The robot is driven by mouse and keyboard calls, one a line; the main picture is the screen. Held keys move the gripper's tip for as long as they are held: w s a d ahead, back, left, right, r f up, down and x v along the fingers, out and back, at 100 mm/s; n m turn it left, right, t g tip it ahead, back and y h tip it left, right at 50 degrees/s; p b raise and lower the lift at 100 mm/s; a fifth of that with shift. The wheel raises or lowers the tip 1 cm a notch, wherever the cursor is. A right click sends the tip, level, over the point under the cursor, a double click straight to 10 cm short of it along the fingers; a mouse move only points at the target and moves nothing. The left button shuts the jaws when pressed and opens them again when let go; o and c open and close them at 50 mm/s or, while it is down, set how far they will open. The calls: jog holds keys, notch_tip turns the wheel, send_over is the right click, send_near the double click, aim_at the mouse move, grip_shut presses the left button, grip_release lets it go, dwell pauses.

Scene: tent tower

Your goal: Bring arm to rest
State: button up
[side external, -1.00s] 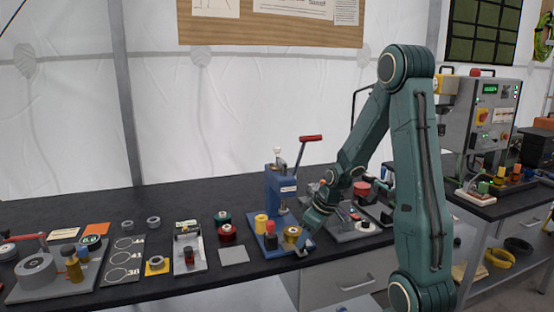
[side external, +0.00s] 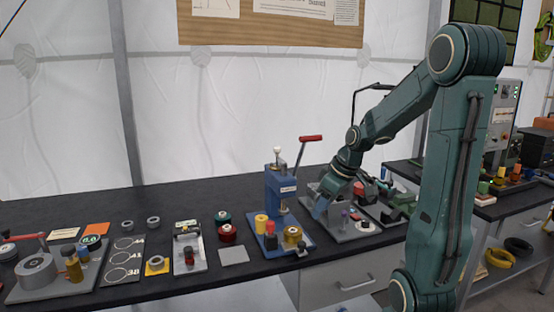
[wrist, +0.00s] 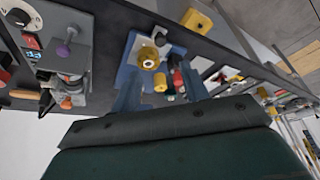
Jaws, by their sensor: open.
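My arm reaches in from the right in the side external view. My gripper (side external: 322,212) points down over the bench, just right of the blue press (side external: 278,190). In the wrist view two blue-grey fingers of my gripper (wrist: 160,92) stand apart. Nothing is seen held between them. A brass-coloured round part (wrist: 147,57) on a blue base lies beyond them, with a yellow cylinder (wrist: 160,82) beside it. My wrist housing hides the lower part of the wrist view.
The black bench (side external: 190,281) carries gauges and fixtures along its left half. The press has a raised red-handled lever (side external: 311,138). A grey fixture plate (side external: 362,234) with small parts lies right of the press. Free air lies above the bench's left half.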

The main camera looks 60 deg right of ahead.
jog(key=shift+s+r, duration=0.2)
jog(key=shift+r, duration=0.25)
jog(key=s+a+r, duration=0.2)
jog(key=a, duration=0.5)
jog(key=s+a+r, duration=0.1)
jog(key=a+r, duration=0.1)
jog(key=a, duration=0.5)
jog(key=s+a+r+n+t, duration=0.1)
jog(key=s+a+r, duration=0.1)
jog(key=a, duration=0.6)
jog(key=shift+s+r+y, duration=0.3)
